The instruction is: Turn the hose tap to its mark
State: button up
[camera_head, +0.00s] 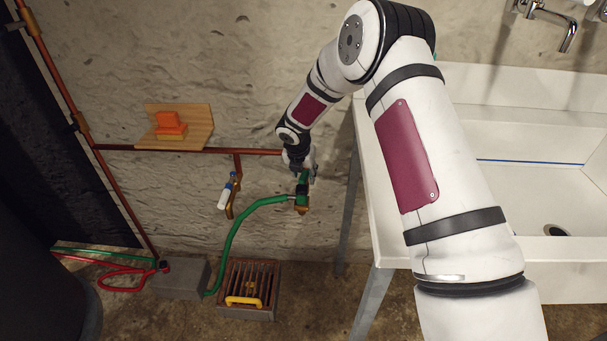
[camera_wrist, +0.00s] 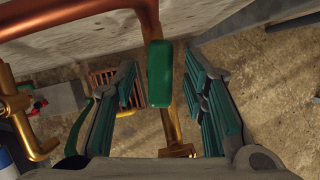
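The hose tap shows in the wrist view as a green lever handle (camera_wrist: 159,73) in front of a copper pipe. My gripper (camera_wrist: 160,88) is open, with one green-padded finger on each side of the handle. A gap shows between the handle and each finger, so neither appears to touch it. In the head view my gripper (camera_head: 301,166) is at the tap, whose brass outlet (camera_head: 301,209) shows below it. A green hose (camera_head: 237,228) runs from the tap down to the left. My gripper partly hides the tap there. I cannot make out the mark.
A second tap with a white handle (camera_head: 225,196) hangs left of the hose tap. A wooden shelf (camera_head: 200,124) with orange blocks is above the copper pipe (camera_head: 235,151). A drain grate (camera_head: 247,284) and grey block (camera_head: 180,277) are below. A white sink (camera_head: 376,216) stands close on the right.

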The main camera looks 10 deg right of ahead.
jog(key=shift+c, duration=0.6)
grip_shut()
